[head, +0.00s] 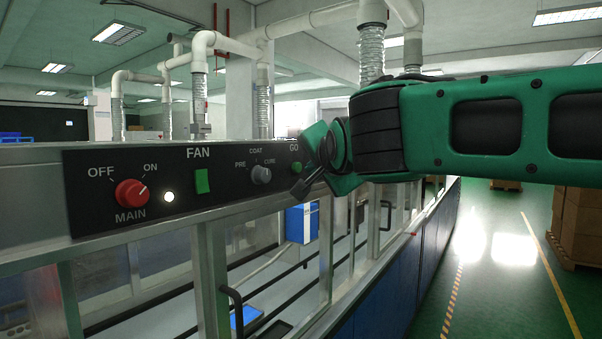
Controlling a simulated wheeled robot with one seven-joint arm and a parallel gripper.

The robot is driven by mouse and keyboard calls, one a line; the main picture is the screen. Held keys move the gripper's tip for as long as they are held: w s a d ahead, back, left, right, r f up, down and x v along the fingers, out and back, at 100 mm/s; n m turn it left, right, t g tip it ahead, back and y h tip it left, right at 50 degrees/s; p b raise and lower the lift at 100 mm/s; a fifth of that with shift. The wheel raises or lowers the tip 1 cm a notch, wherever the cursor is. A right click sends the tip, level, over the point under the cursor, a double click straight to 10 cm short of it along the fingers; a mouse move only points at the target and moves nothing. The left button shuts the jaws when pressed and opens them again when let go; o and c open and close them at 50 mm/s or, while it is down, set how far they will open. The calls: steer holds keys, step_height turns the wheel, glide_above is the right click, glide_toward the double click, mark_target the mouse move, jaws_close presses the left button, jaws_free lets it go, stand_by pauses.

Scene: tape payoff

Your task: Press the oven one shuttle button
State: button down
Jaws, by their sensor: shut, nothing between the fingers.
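A black control panel (160,188) runs along the top rail of the oven-like machine at the left. At its right end is a small green button (297,167) under the label GO. No label reading "shuttle" or "oven one" is readable. My gripper (299,192) is at the end of my green arm, just right of and a little below the green button. Its dark fingertips are shut and empty. I cannot tell whether they touch the panel. My gripper and wrist hide what lies behind them on the rail.
The panel also carries a red MAIN knob (131,193) pointing toward ON, a lit white lamp (169,197), a green FAN switch (201,181) and a COAT knob (261,175). Door handles (233,310) stick out below. The green floor (490,290) at right is open; boxes (578,225) stand beyond.

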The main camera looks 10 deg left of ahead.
steer(key=shift+a, duration=0.15)
stand_by(0.5)
steer(key=shift+w+a, duration=0.1)
steer(key=shift+a, duration=0.15)
